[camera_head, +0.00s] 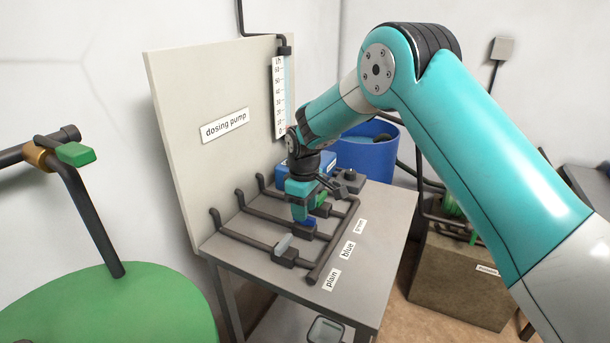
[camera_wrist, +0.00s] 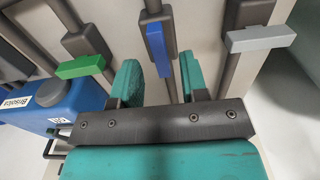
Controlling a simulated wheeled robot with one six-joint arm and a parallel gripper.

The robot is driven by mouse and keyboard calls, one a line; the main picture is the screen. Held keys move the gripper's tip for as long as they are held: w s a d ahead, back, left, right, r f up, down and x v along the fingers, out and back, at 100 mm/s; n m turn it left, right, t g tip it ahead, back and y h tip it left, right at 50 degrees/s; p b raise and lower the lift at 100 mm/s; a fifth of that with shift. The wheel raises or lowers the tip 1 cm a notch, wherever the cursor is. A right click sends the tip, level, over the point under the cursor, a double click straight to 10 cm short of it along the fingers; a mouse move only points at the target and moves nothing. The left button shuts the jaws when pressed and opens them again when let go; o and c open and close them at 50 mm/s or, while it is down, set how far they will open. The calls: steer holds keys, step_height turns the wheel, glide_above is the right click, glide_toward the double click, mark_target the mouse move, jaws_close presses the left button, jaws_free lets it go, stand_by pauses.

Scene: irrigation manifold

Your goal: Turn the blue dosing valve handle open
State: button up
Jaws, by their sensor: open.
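The blue valve handle (camera_wrist: 157,49) sits on a dark valve body on the middle pipe. In the wrist view it lies roughly along its pipe. In the head view only a small part of the blue handle (camera_head: 308,222) shows below my gripper. My gripper (camera_wrist: 160,62) is open, one teal finger on each side of the handle's near end in the wrist view. I cannot tell whether either finger touches it. In the head view my gripper (camera_head: 302,212) points down over the manifold, partly hiding the valve.
A green handle (camera_wrist: 80,66) and a grey handle (camera_wrist: 262,38) sit crosswise on the neighbouring pipes. A blue container (camera_wrist: 55,103) stands close left in the wrist view. The dosing pump board (camera_head: 175,120) rises behind the grey bench (camera_head: 345,260). A blue barrel (camera_head: 370,155) stands beyond.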

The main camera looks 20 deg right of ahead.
step_height(320, 180, up, 15)
steer(key=b, duration=0.2)
steer(key=shift+r, duration=0.15)
steer(key=s+a+m+y, duration=0.1)
steer(key=s+a+y, duration=0.1)
steer(key=s, duration=1.6)
steer(key=s+a+r+y, duration=0.1)
steer(key=s+a+y, duration=0.1)
steer(key=s, duration=1.6)
steer(key=shift+s+a+m, duration=0.15)
steer(key=shift+a+m, duration=0.1)
steer(key=shift+m, duration=0.15)
